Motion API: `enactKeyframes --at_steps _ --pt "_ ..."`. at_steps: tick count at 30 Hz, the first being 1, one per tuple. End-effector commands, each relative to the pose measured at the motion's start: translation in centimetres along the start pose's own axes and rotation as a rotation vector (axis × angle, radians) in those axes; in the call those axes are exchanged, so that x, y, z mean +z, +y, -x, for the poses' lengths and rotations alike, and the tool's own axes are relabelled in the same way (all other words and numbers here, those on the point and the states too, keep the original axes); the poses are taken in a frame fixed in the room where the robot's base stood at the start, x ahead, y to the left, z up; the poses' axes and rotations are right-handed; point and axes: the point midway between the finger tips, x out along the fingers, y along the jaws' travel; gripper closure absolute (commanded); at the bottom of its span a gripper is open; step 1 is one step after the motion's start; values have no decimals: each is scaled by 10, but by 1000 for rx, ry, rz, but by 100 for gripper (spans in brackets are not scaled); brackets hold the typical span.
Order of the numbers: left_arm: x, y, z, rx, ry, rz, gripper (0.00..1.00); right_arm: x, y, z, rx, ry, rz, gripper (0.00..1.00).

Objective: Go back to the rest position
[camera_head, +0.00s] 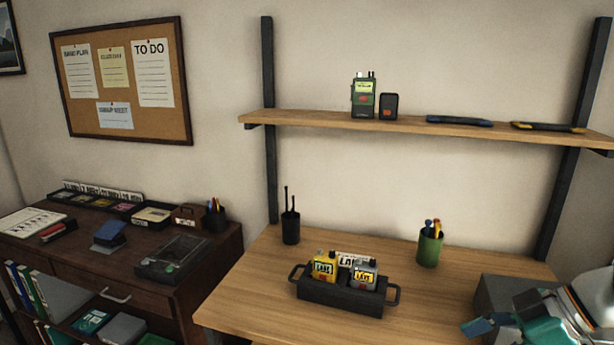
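My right gripper (490,326) shows at the bottom right corner, partly cut off by the frame edge, with teal and pale parts. It is in front of a dark grey box and over the right end of the wooden desk (250,310). I cannot tell whether its fingers are open or shut. I see nothing held in it. My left gripper is out of view. A black tray (340,297) with two handles stands on the desk, apart from my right gripper. It holds a yellow tuner (325,266) and a grey tuner (364,274), both upright.
A green pen cup (429,248) and a black cup (290,228) stand on the desk. The grey box (494,293) is beside my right arm. A wall shelf (310,121) carries a green device (363,97), a small black device and two dark tools. A dark cabinet (222,245) stands at left.

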Motion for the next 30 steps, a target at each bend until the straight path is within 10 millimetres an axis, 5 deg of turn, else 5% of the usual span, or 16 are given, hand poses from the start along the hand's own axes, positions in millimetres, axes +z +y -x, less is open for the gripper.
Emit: enactKeyframes --at_steps 2,11,20,25,30 --pt "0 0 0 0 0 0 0 0 0 0 0 0 -1 36" --pt "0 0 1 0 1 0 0 37 14 -63 -5 -76 -220 36" --pt "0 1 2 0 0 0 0 101 10 -156 20 -210 -539 36" --pt "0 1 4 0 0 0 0 166 -27 -241 72 -342 -818 36" --pt "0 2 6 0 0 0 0 224 -99 -316 166 -438 -1100 36"
